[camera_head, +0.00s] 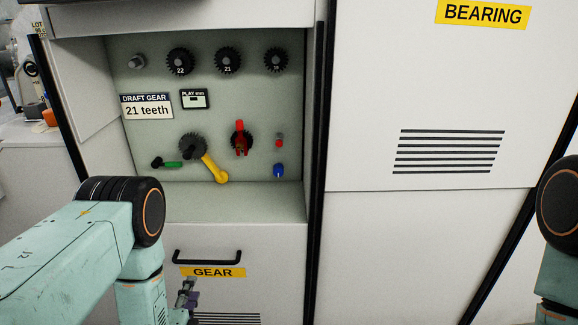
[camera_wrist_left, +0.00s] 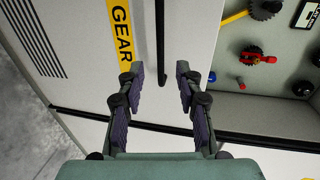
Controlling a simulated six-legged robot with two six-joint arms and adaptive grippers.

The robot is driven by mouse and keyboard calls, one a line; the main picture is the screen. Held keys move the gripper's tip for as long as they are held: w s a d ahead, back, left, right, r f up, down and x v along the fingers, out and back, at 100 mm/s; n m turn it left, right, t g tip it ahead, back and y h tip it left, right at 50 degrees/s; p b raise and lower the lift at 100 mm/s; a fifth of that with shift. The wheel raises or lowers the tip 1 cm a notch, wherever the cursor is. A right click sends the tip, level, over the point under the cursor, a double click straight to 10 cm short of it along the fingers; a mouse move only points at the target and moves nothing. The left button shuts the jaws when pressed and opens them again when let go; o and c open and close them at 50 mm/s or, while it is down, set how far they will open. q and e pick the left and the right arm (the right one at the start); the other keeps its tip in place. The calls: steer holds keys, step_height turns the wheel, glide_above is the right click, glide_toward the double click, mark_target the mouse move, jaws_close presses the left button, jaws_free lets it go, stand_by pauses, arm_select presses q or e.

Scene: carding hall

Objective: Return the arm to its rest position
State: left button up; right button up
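My left arm (camera_head: 75,245) comes in from the left in the head view, with its elbow in front of the cabinet's left side. My left gripper (camera_head: 187,295) hangs low, in front of the lower door below the GEAR label (camera_head: 213,272). In the left wrist view the two fingers of my left gripper (camera_wrist_left: 160,70) stand apart with nothing between them, so it is open and empty. The GEAR label also shows in the left wrist view (camera_wrist_left: 121,30). Part of my right arm (camera_head: 560,210) shows at the right edge; its gripper is outside the view.
The open gear recess (camera_head: 255,203) holds several dark gears, a yellow lever (camera_head: 213,168), a red handle (camera_head: 240,135) and a blue knob (camera_head: 279,170). A black door handle (camera_head: 207,257) sticks out near my left gripper. A closed BEARING panel (camera_head: 420,90) stands right.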

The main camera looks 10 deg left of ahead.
arm_select(q)
steer(key=s+d+f+n+g+h, duration=0.1)
steer(key=s+d+f+n+g, duration=0.2)
steer(key=s+f+n+g, duration=0.25)
steer(key=s+d+f+n+g+h, duration=0.2)
steer(key=s+f+n+g, duration=0.15)
steer(key=s+n, duration=0.4)
steer(key=s+d+r+n+g+p, duration=0.1)
steer(key=s+d+r+g, duration=0.2)
steer(key=s, duration=0.4)
steer(key=s+d+r+n+g+p, duration=0.1)
steer(key=s+d+r+g+p, duration=0.1)
steer(key=s+r, duration=0.3)
steer(key=s+d+g, duration=0.1)
steer(key=s, duration=0.2)
steer(key=shift+s+r+n+h+p, duration=0.15)
steer(key=shift+s+n+h+p, duration=0.15)
steer(key=shift+h, duration=0.1)
